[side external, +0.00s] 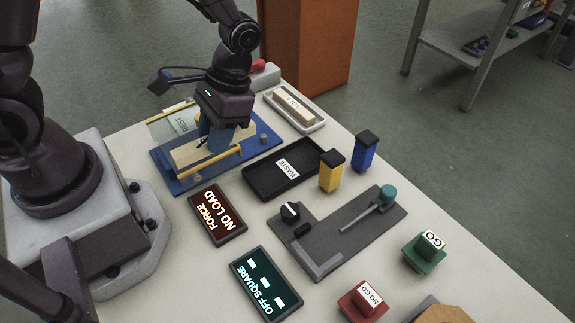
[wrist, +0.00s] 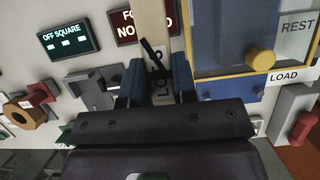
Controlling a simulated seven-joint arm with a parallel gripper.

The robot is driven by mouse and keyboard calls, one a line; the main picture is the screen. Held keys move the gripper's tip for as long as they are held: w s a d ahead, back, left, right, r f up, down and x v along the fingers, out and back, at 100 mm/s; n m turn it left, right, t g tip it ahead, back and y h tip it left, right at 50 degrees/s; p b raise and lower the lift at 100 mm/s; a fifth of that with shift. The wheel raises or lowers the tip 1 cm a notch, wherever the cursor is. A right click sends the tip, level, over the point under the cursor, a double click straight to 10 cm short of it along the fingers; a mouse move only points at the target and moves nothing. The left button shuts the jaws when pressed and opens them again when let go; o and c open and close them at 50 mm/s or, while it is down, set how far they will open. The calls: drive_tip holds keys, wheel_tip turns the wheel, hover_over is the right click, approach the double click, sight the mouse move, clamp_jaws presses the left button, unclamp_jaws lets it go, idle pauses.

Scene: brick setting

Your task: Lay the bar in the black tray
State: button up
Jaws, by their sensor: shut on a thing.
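My gripper (side external: 215,135) is shut on a pale wooden bar (side external: 188,154), with one blue finger on each side of it. The bar shows in the wrist view (wrist: 150,18) running up between the fingers (wrist: 161,82), with a black mark on its face. In the side view the bar appears over the blue fixture (side external: 172,184); the gap beneath it is hard to judge. The black tray (side external: 262,191), labelled WASTE, lies right of the fixture and looks empty apart from its label.
A yellow post (side external: 330,175) and a blue post (side external: 365,154) with black caps stand right of the black tray. A white tray (side external: 318,127) with another pale block is behind it. A FORCE NO LOAD display (side external: 218,214) and a grey square gauge plate (side external: 350,225) are in front.

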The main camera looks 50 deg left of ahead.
drive_tip(key=w+d+f, duration=0.1)
drive_tip(key=w+f, duration=0.3)
drive_tip(key=w, duration=0.5)
hover_over(284, 171)
drive_tip(key=f, duration=0.5)
drive_tip(key=shift+w, duration=0.25)
drive_tip(key=shift+w+f, duration=0.35)
drive_tip(key=shift+f, duration=1.6)
drive_tip(key=shift+f, duration=0.15)
drive_tip(key=o, duration=1)
drive_tip(key=shift+c, duration=0.2)
